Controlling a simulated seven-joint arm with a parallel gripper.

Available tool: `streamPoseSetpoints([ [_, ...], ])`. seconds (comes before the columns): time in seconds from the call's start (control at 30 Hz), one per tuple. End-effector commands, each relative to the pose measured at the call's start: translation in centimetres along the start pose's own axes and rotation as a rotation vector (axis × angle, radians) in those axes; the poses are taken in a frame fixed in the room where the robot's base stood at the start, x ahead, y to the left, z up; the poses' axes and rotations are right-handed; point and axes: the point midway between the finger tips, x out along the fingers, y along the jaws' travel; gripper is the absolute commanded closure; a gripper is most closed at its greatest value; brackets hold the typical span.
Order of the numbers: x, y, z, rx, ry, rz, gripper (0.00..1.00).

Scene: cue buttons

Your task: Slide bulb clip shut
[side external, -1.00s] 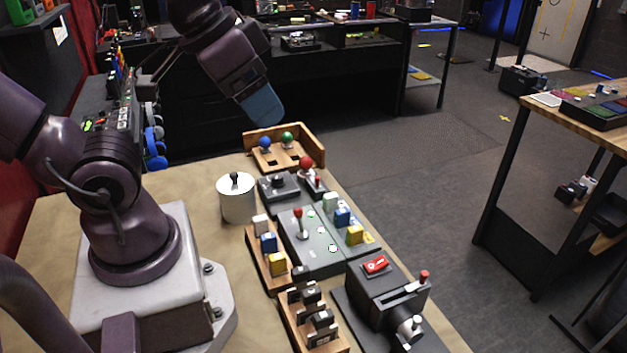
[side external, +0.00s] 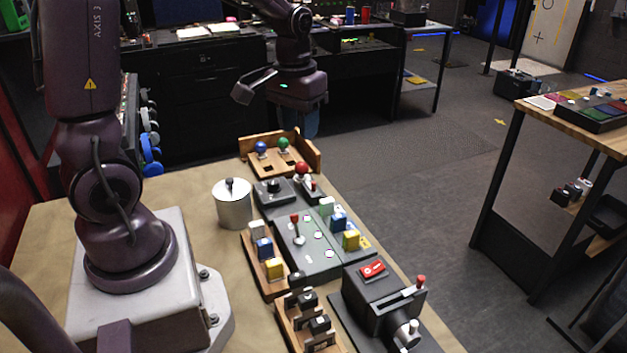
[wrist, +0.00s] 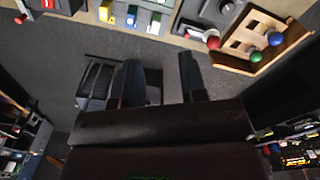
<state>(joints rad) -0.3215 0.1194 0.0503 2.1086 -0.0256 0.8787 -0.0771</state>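No part labelled as a bulb clip can be read. The likeliest match is a wooden holder (side external: 312,147) at the table's far end, with a blue bulb-like ball (side external: 261,147) and a green one (side external: 283,143) beside dark square openings. My gripper (side external: 308,130) hangs behind the holder in the side view, apart from the balls. In the wrist view my gripper (wrist: 160,62) shows two spread fingers with nothing between them.
A red-knobbed joystick (side external: 302,168), a black dial box (side external: 272,196), a grey lever panel (side external: 310,262) and a white canister (side external: 234,208) stand near the holder. A red-switch machine (side external: 378,298) stands at the front. Floor lies open beyond the table's right edge.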

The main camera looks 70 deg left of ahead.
Motion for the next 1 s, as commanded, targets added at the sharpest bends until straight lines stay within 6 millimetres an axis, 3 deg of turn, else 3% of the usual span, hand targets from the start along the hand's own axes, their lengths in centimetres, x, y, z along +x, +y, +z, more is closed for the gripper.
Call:
streamPoseSetpoints([
  [0.1, 3.8, -2.3, -3.3, -0.118, -0.064, -0.014, 0.61],
  [0.23, 6.8, -4.1, -6.0, -0.215, -0.09, -0.026, 0.61],
  [0.33, 7.8, -4.8, -7.9, -0.268, -0.077, -0.029, 0.61],
  [0.43, 7.0, -4.7, -9.6, -0.304, -0.029, -0.022, 0.61],
  [0.67, 9.5, -4.7, -9.3, -0.323, -0.036, -0.023, 0.61],
  [1.0, 16.5, -4.8, -9.0, -0.322, -0.035, -0.023, 0.61],
])
